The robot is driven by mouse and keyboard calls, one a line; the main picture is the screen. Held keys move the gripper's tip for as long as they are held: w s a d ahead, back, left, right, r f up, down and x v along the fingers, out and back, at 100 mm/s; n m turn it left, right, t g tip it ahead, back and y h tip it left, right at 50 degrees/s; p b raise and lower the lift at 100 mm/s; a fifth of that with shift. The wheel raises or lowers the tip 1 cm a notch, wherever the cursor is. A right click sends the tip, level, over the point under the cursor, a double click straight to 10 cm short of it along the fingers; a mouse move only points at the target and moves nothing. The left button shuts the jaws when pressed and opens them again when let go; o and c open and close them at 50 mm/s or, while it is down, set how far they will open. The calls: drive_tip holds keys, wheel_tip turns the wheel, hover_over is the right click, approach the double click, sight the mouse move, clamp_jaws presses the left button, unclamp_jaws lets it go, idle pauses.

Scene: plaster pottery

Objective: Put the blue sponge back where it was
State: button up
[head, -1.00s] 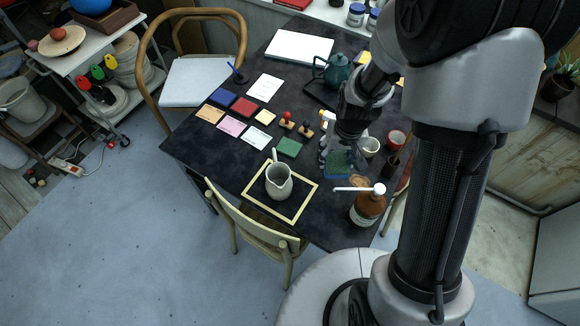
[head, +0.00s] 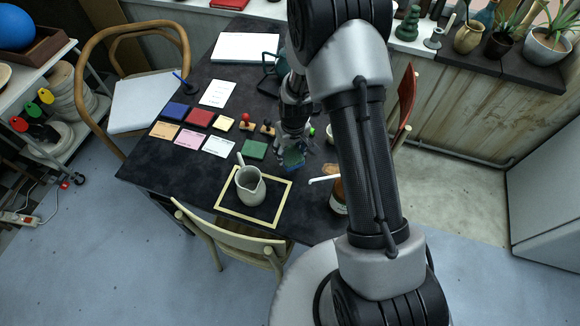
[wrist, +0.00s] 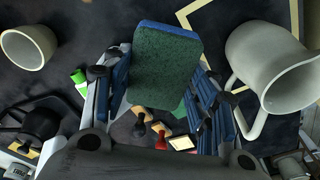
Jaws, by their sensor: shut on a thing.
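The blue sponge, with a dark green face, (wrist: 162,68) is held between the two fingers of my gripper (head: 293,147). In the wrist view it stands out in front of the dark table, its blue edge at the top. In the head view the sponge (head: 293,160) shows just below the gripper, to the right of a green pad (head: 254,150) and up and right of the white pitcher (head: 250,186). It looks raised off the table, but the height is hard to tell. My arm hides part of the table behind it.
The pitcher stands in a yellow-edged frame (head: 223,207) and shows close by on the right in the wrist view (wrist: 270,70). A cup (wrist: 28,48) is at the left there. A brown bottle (head: 338,198) stands near the table edge. Stamps (head: 247,124) and coloured pads lie left of the gripper.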

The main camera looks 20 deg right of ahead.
wheel_tip(320, 180, down, 8)
drive_tip(key=shift+f+b, duration=0.25)
drive_tip(key=shift+b, duration=0.65)
drive_tip(key=shift+f, duration=0.2)
drive_tip(key=o, duration=1)
